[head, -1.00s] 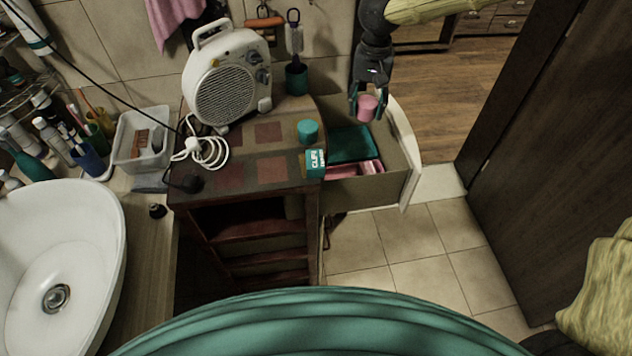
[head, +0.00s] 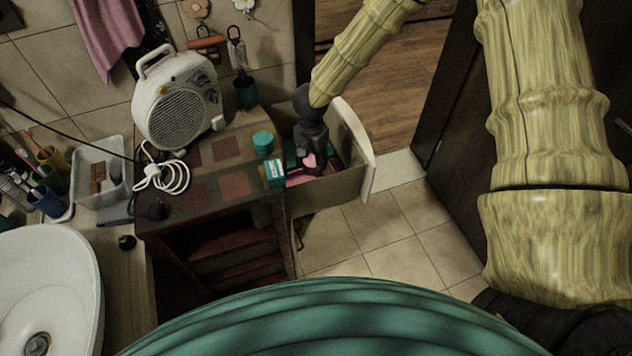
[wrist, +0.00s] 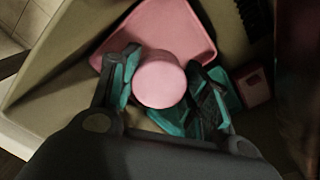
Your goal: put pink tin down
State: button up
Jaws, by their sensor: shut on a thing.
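The pink tin (wrist: 160,80) is a small round cylinder between the two fingers of my gripper (wrist: 158,88) in the wrist view. My gripper is shut on it. In the head view, my gripper (head: 311,166) reaches down into the open drawer (head: 345,185), and a bit of the pink tin (head: 309,160) shows by the fingers. A larger flat pink item (wrist: 185,30) lies in the drawer beyond the tin in the wrist view. I cannot tell whether the tin touches the drawer bottom.
The cabinet top beside the drawer holds a teal tin (head: 263,143), a teal and white box (head: 274,173), a white fan heater (head: 178,105) and its coiled white cable (head: 172,178). A white basin (head: 60,285) is at left.

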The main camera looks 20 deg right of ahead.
jog(key=shift+f+p, duration=1.25)
jog(key=shift+f, duration=3.35)
jog(key=o, duration=1)
jog(key=shift+f, duration=0.1)
jog(key=shift+r, duration=0.25)
notch_tip(320, 180, up, 12)
jog(key=b, duration=0.3)
jog(key=shift+f+b, duration=0.1)
jog(key=shift+b, duration=0.2)
